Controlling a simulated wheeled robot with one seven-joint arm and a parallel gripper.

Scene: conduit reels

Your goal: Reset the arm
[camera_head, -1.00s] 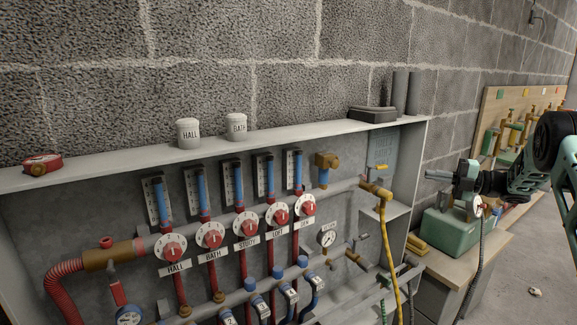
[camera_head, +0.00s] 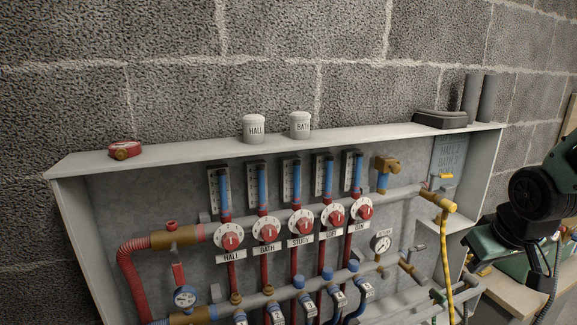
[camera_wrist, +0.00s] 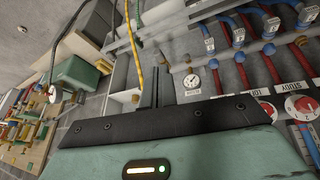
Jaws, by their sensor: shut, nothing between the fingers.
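My gripper (camera_wrist: 155,88) shows in the wrist view as two thin dark fingers close together with nothing between them. In the head view my green and black arm reaches in at the right edge, and the fingers are not visible there. The fingers are in front of the manifold cabinet (camera_head: 80,166), near a round gauge (camera_wrist: 192,81), and I see no contact.
The cabinet holds red dials (camera_head: 302,222), blue-topped valves and a yellow hose (camera_head: 446,260). White HALL (camera_head: 254,128) and BATH (camera_head: 300,125) caps and a red puck (camera_head: 125,149) sit on its top. A green box (camera_wrist: 80,76) stands beside the cabinet.

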